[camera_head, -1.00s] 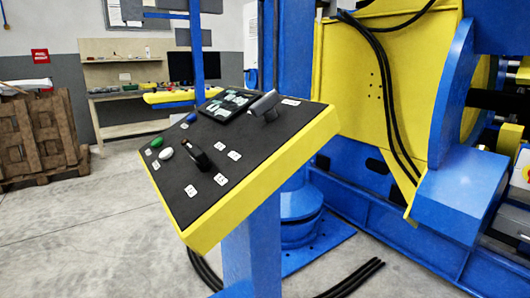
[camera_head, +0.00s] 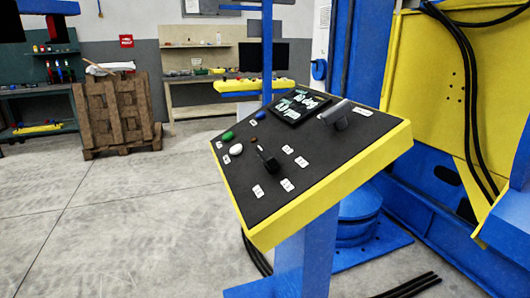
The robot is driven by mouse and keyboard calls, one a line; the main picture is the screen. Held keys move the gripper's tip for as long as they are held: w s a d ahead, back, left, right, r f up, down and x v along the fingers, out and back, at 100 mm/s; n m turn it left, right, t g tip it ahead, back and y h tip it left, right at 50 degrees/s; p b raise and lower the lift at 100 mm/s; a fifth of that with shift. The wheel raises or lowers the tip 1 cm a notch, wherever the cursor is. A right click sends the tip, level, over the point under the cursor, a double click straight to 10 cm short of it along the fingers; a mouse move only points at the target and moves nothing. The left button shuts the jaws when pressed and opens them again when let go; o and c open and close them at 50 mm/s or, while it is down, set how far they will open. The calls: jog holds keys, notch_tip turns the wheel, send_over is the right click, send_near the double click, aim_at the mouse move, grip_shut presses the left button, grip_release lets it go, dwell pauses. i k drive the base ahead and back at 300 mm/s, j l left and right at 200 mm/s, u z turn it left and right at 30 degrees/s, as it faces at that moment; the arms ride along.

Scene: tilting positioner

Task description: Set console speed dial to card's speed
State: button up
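The console (camera_head: 330,177) is a tilted black panel with a yellow rim on a blue post, right of centre. A black knob with a raised pointer (camera_head: 267,158) sits on its lower left part, with several small white labels around it; their print is too small to read. A dark display (camera_head: 301,106) with pale green text is at the panel's top, its text not clearly legible. Green (camera_head: 228,135), white (camera_head: 236,149) and blue (camera_head: 257,115) buttons line the left side. No card is identifiable. My gripper is not in view.
Blue and yellow machinery (camera_head: 440,90) stands right of and behind the console. Black cables (camera_head: 408,286) lie on the floor at the lower right. A wooden pallet stack (camera_head: 115,112) and workbenches stand at the back. The floor at left is clear.

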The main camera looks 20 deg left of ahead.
aim_at(271, 164)
jog(key=l+z, duration=0.1)
jog(key=z, duration=0.3)
jog(key=i+z, duration=0.15)
jog(key=z, duration=0.25)
jog(key=l+z, duration=0.1)
jog(key=z, duration=0.3)
jog(key=i+z, duration=0.15)
jog(key=z, duration=0.3)
jog(key=i+j+z, duration=0.1)
jog(key=i+z, duration=0.15)
jog(key=i, duration=0.15)
jog(key=i+j+z, duration=0.2)
jog(key=i, duration=0.15)
jog(key=i+j+z, duration=0.25)
jog(key=i, duration=0.15)
jog(key=i+j, duration=0.15)
jog(key=i+l+u, duration=0.1)
jog(key=u, duration=3.9)
jog(key=i+j+u, duration=0.15)
jog(key=i+j, duration=0.05)
jog(key=j, duration=0.1)
